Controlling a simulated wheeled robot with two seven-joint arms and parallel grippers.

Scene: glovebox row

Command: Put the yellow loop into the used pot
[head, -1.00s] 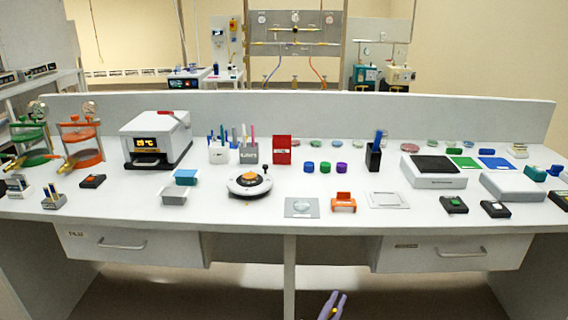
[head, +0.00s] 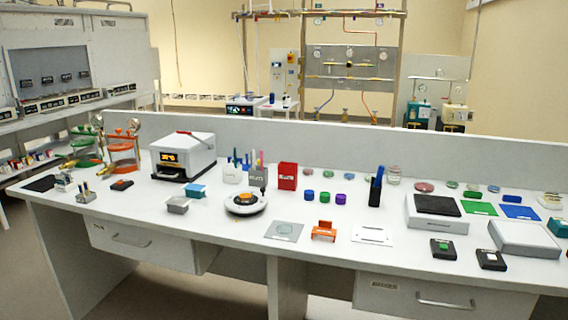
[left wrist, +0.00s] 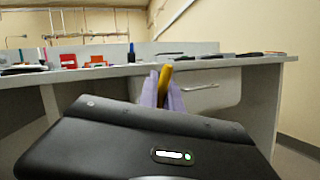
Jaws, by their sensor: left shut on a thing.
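My left gripper (left wrist: 163,92), with pale purple fingers, is shut on the yellow loop (left wrist: 166,77) in the left wrist view. Only part of the loop shows, sticking up between the fingertips; the rest is hidden. The gripper is in front of the bench and does not show in the head view now. Two pots stand side by side at the back of the bench in the head view, a white pot (head: 232,175) and a grey pot (head: 257,180), both with thin sticks in them. Their labels are too small to read, so I cannot tell which is the used pot.
Nearby on the bench are a red box (head: 288,176), a round white device (head: 246,204), a blue-topped box (head: 195,191) and a black holder (head: 375,193) with blue items. An orange stand (head: 323,232) is near the front edge. Drawers (head: 418,298) lie below.

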